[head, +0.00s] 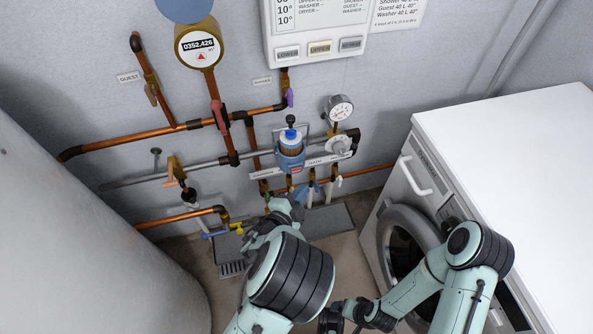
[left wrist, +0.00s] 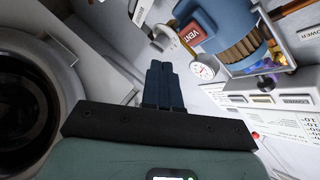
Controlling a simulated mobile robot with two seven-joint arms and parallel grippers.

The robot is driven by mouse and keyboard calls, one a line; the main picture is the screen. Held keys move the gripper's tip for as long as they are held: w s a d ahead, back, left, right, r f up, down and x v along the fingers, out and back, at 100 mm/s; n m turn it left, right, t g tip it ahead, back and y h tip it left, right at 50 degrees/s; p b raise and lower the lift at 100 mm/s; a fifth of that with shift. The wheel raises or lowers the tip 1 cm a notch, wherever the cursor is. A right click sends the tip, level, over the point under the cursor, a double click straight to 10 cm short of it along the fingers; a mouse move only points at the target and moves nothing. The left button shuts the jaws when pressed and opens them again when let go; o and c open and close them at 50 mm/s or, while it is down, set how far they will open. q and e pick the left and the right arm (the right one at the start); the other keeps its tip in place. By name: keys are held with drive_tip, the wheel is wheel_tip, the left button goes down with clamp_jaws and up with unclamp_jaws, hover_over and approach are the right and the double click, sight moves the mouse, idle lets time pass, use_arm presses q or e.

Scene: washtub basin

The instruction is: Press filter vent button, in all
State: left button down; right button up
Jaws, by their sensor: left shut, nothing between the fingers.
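The filter (head: 290,152) is a blue housing with a dark knob on top, mounted on the wall pipework. A small red patch (head: 296,169) shows low on its front. In the left wrist view the filter (left wrist: 212,18) is upside down, with a brown pleated part and a red VENT button (left wrist: 192,34). My left gripper (head: 289,200) is below the filter, apart from it. Its fingers (left wrist: 162,72) are shut and empty, pointing toward the wall beside the VENT button. My right gripper (head: 331,318) is low near the bottom edge, its fingers too small and dark to read.
A pressure gauge (head: 341,108) and valves stand right of the filter. Copper pipes (head: 120,141) and a meter (head: 199,46) are at left. A white washer (head: 510,150) fills the right side; a grey tank (head: 70,220) fills the left. A control panel (head: 316,30) hangs above.

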use_arm(q)
drive_tip(key=shift+w+a, duration=0.25)
drive_tip(key=shift+w, duration=0.5)
drive_tip(key=shift+w+a, duration=0.2)
drive_tip(key=shift+w, duration=0.55)
idle(0.9)
drive_tip(key=shift+w+a, duration=0.15)
drive_tip(key=shift+w, duration=0.25)
drive_tip(key=shift+w+a, duration=0.15)
drive_tip(key=shift+w, duration=0.2)
idle(0.8)
drive_tip(key=shift+s, duration=0.1)
drive_tip(key=shift+s+d, duration=0.25)
drive_tip(key=shift+s, duration=0.4)
drive_tip(key=shift+s+d+p, duration=0.15)
drive_tip(key=shift+s+d, duration=0.1)
drive_tip(key=shift+s, duration=0.55)
drive_tip(key=shift+s+d+p, duration=0.2)
drive_tip(key=shift+s+d, duration=0.1)
drive_tip(key=shift+s, duration=0.5)
drive_tip(key=shift+s+d+p, duration=0.15)
drive_tip(key=shift+s+d, duration=0.1)
drive_tip(key=shift+s, duration=0.55)
